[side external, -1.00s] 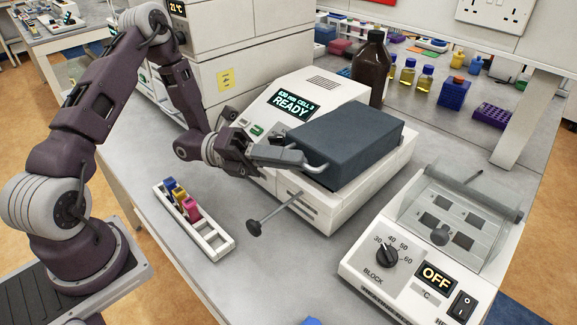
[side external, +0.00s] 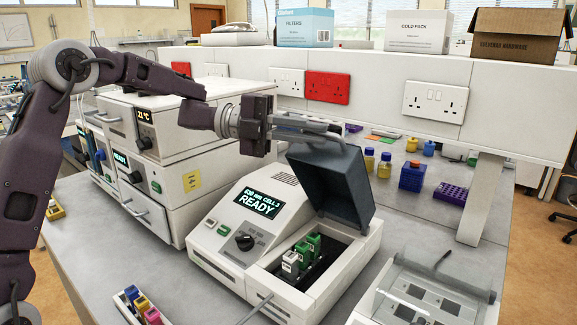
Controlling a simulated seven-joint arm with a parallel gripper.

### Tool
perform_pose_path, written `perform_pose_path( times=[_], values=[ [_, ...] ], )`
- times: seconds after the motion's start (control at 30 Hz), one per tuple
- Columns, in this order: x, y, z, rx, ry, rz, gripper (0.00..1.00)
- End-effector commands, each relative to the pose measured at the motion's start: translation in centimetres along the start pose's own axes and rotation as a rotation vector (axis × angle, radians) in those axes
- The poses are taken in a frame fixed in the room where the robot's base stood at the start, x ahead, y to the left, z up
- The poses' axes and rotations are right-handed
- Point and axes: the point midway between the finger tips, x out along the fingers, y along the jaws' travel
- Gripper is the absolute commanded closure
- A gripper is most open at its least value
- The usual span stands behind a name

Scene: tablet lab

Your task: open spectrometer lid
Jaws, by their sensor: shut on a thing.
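The spectrometer (side external: 212,232) is a white instrument on the grey bench, its display reading READY. Its dark grey lid (side external: 336,183) stands raised and tilted back at the rear of the sample compartment. My gripper (side external: 318,131) is at the lid's top edge, shut on the lid handle; the fingers partly hide the handle. The open compartment (side external: 329,264) shows grey and green cuvettes (side external: 303,252) in a dark well.
A rack of coloured cuvettes (side external: 141,304) sits at the front left. Stacked white instruments (side external: 160,150) are at the left. Small bottles (side external: 384,166) and a purple rack (side external: 449,191) lie behind the lid.

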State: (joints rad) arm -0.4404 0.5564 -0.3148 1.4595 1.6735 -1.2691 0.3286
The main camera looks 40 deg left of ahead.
Motion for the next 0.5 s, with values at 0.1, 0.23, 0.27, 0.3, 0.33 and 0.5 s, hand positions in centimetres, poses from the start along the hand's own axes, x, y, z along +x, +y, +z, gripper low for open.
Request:
perform_pose_path(
  times=[0.1, 0.23, 0.27, 0.3, 0.33, 0.5],
  values=[
    [1.2, -1.5, 2.6, 0.002, 0.000, -0.003, 1.00],
    [2.4, -2.8, 5.4, 0.001, 0.000, -0.003, 1.00],
    [2.6, -3.0, 6.0, 0.000, 0.000, -0.003, 1.00],
    [2.9, -3.2, 6.6, -0.001, 0.000, -0.003, 1.00],
    [3.1, -3.3, 7.1, -0.001, 0.000, -0.003, 1.00],
    [3.9, -3.8, 9.1, -0.001, 0.000, -0.003, 1.00]
  ],
)
